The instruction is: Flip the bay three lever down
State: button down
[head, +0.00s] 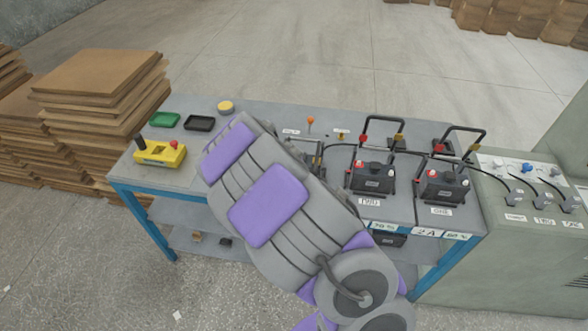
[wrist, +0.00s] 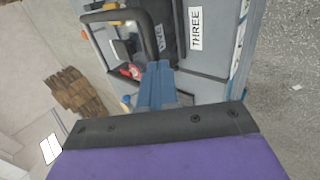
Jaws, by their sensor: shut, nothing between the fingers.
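In the wrist view, the bay label THREE (wrist: 196,28) lies beside a dark battery (wrist: 167,28). A black U-shaped bar (wrist: 150,32), which looks like the bay three lever, stands left of the battery. My gripper (wrist: 158,66) has blue fingers, shut and empty, with their tips by the lower end of this bar; I cannot tell whether they touch. A red clamp (wrist: 130,71) sits just left of the fingers. In the head view my grey and purple arm hides my gripper and most of bay three; part of a dark bar (head: 319,147) shows past it.
Bays TWO (head: 370,202) and ONE (head: 442,211) hold batteries with raised black bars (head: 381,118). A yellow control box (head: 160,153) and trays sit left on the bench (head: 140,180). Cardboard stacks (head: 95,90) stand farther left.

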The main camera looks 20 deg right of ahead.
jog(key=shift+s+d+f, duration=0.15)
jog(key=shift+d+f, duration=0.05)
jog(key=shift+f, duration=0.25)
jog(key=shift+s, duration=0.1)
jog(key=s+a+f+p+v, duration=0.1)
jog(key=p+v, duration=0.2)
jog(key=v, duration=0.9)
jog(key=shift+s+f+p, duration=0.2)
jog(key=shift+s+p, duration=0.05)
jog(key=shift+p, duration=0.15)
jog(key=shift+a, duration=0.5)
